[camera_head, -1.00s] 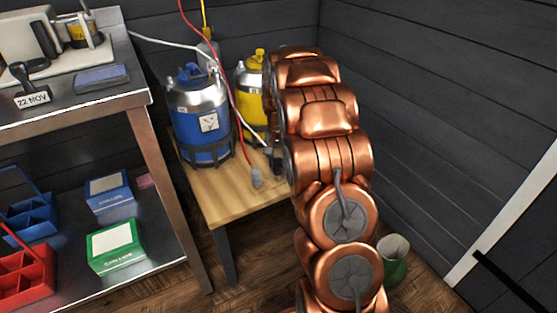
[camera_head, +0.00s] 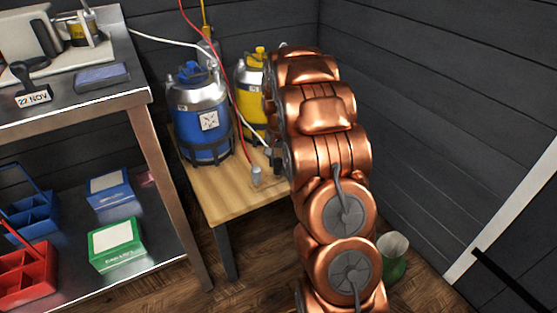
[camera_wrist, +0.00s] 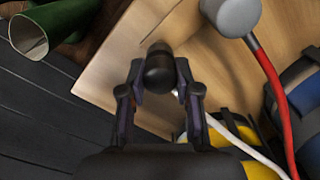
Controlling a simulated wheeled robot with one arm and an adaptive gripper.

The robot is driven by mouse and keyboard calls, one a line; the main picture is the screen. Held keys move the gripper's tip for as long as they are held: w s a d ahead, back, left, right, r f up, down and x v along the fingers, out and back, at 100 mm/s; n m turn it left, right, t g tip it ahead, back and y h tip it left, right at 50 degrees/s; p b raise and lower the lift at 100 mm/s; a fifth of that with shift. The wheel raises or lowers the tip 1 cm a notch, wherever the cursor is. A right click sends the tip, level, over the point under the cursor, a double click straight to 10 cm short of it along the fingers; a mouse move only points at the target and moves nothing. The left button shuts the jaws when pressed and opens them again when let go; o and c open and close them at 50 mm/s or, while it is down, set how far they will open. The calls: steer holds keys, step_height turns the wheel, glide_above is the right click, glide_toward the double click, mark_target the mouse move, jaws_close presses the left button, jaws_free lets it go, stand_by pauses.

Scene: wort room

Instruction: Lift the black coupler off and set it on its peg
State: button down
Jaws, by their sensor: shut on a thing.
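The black coupler (camera_wrist: 160,68) sits between the fingertips of my gripper (camera_wrist: 160,78) in the wrist view. My gripper is shut on it, and its rounded dark end points away from the palm. The wooden stand (camera_wrist: 112,75) shows behind it. In the head view my copper arm hides most of the gripper and coupler beside the yellow keg (camera_head: 251,95). A white hose (camera_head: 250,128) runs toward that spot. I cannot make out the peg, nor whether the coupler touches anything below it.
A blue keg (camera_head: 203,120) stands on the stand (camera_head: 225,192) left of the yellow one. A grey coupler (camera_head: 256,176) on a red hose rests near the stand's front edge. A green bin (camera_head: 394,262) is on the floor at right. A steel shelf table (camera_head: 135,100) stands left.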

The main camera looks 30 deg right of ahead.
steer(key=shift+p, duration=0.3)
stand_by(0.4)
steer(key=shift+c, duration=0.9)
jaws_free()
steer(key=shift+r, duration=0.1)
steer(key=shift+r+p, duration=1.6)
steer(key=shift+r, duration=1.75)
